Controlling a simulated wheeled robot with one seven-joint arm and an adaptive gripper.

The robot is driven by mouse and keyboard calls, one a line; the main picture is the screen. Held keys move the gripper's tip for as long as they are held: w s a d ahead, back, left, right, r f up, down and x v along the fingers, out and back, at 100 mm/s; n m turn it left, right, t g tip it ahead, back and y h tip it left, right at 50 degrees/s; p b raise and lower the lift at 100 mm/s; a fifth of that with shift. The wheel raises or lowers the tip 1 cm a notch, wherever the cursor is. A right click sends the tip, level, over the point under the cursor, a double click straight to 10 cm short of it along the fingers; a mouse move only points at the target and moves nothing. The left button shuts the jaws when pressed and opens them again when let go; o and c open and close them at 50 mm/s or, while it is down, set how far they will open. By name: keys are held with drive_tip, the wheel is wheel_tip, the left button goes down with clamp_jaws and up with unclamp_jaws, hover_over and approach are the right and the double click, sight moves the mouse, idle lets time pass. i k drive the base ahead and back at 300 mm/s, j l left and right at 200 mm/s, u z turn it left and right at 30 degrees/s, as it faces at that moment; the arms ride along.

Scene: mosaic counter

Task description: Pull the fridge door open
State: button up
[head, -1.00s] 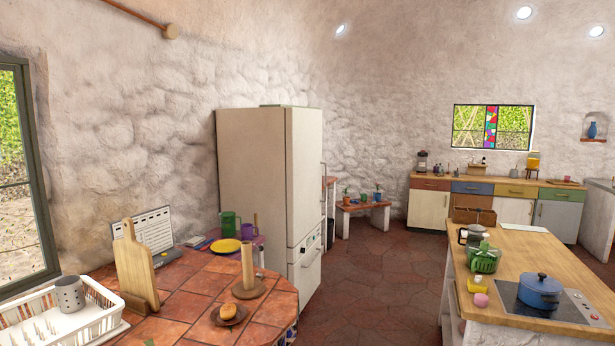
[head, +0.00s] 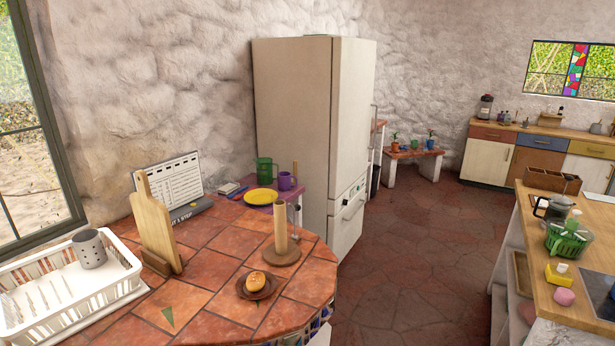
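The fridge (head: 293,112) is a tall cream-white unit against the rough wall, left of the middle in the head view. Its side panel faces me. Its front faces right and shows at a steep angle, with a tall upper door (head: 355,115) and a lower door (head: 346,226). Both doors look shut. A thin upright handle (head: 373,144) stands off the far edge of the upper door. A small panel and a short handle show near the top of the lower part. My gripper is not in view.
A round-ended tiled counter (head: 214,252) stands in front and left, holding a dish rack (head: 68,290), a cutting board (head: 157,226) and a paper-towel stand (head: 281,229). A wooden-topped island (head: 583,233) stands at right. Stone floor (head: 413,264) between them is clear.

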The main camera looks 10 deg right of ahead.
sight(352, 59)
drive_tip(key=i+l+z, duration=0.4)
drive_tip(key=i, duration=0.65)
drive_tip(key=i+z, duration=0.35)
drive_tip(key=i, duration=1.45)
drive_tip(key=i+l+u, duration=0.1)
drive_tip(key=i, duration=1.35)
drive_tip(key=i+l+u, duration=0.1)
drive_tip(key=i+u, duration=0.2)
drive_tip(key=i, duration=0.15)
drive_tip(key=i+l+u, duration=0.25)
drive_tip(key=i, duration=0.15)
